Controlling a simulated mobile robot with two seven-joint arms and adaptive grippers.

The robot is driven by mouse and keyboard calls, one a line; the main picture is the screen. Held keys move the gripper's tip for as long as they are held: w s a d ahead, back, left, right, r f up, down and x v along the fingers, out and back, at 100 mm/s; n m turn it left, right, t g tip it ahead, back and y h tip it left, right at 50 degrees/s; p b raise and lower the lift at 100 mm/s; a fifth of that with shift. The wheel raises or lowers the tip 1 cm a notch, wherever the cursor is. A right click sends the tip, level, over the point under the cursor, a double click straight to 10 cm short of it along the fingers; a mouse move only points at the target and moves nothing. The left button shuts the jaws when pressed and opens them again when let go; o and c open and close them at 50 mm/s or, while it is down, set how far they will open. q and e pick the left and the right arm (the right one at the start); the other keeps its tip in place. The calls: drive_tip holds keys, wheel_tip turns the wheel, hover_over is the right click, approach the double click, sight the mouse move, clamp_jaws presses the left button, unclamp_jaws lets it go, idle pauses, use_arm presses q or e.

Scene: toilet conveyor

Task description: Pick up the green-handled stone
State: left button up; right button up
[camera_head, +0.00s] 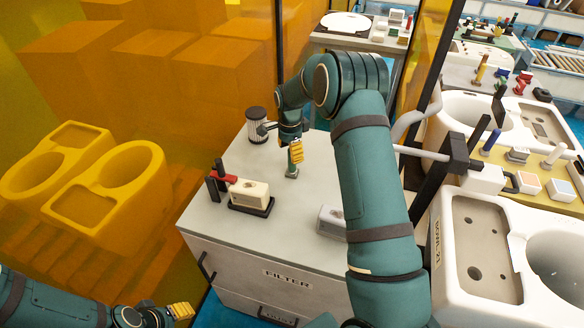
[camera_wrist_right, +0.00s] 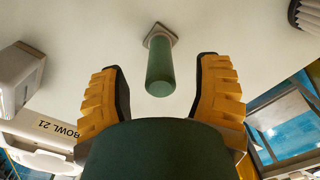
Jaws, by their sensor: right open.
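The green-handled stone (camera_head: 292,169) stands on the grey cabinet top, with a green handle above a small grey square base. In the right wrist view the green handle (camera_wrist_right: 160,75) lies between my two yellow fingers, with its base beyond it. My right gripper (camera_head: 297,152) is open above the stone, its fingers apart on either side of the handle. I see a gap on each side of the handle in the wrist view. My left gripper (camera_head: 180,311) is at the bottom left of the head view, away from the cabinet; its opening is unclear.
A cream block on a black base (camera_head: 249,194) and a red-and-black item (camera_head: 221,177) stand left of the stone. A ribbed dark cylinder (camera_head: 256,124) stands behind. A pale box (camera_head: 331,219) is partly hidden by my right arm. White toilet bowls (camera_head: 510,240) line the right.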

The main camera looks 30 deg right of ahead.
drive_tip(key=f, duration=0.4)
drive_tip(key=shift+d+f, duration=0.25)
drive_tip(key=shift+d, duration=0.05)
clamp_jaws()
drive_tip(key=shift+r, duration=0.2)
wheel_tip(320, 180, up, 10)
drive_tip(key=shift+f, duration=0.1)
drive_tip(key=c, duration=0.8)
unclamp_jaws()
clamp_jaws()
